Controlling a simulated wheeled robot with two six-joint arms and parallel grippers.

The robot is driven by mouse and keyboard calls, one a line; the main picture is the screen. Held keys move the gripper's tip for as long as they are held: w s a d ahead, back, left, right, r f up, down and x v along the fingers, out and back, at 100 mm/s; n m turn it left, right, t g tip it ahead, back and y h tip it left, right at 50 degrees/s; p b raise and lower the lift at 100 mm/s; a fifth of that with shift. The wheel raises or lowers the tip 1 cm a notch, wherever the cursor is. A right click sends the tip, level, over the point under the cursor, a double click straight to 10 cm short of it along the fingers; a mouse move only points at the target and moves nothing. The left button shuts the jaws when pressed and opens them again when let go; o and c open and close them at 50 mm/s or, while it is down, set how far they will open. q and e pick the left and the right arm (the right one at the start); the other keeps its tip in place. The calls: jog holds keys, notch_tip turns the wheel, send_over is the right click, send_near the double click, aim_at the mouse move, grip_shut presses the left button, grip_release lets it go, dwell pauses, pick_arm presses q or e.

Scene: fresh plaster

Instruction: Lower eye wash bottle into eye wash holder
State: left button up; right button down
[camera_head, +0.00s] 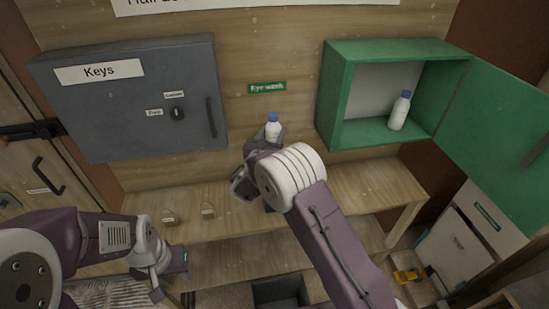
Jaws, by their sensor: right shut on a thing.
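A white eye wash bottle with a blue cap (273,129) is upright in my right gripper (275,136), in front of the wooden back wall, below the green "Eye wash" label (267,87). The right gripper is shut on it; my wrist hides the lower part of the bottle. The eye wash holder cannot be made out; my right arm covers the area under the bottle. My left gripper (175,273) is low at the left, in front of the bench; its fingers are too small to tell open or shut.
A green cabinet (337,100) stands open at the right, with a second white bottle (399,111) inside. Its door (497,135) swings out right. A grey "Keys" cabinet (130,100) is at the left.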

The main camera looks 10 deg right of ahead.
jog(key=shift+f+b, duration=2)
jog(key=shift+f, duration=0.1)
dwell(0.7)
jog(key=c, duration=0.6)
grip_release()
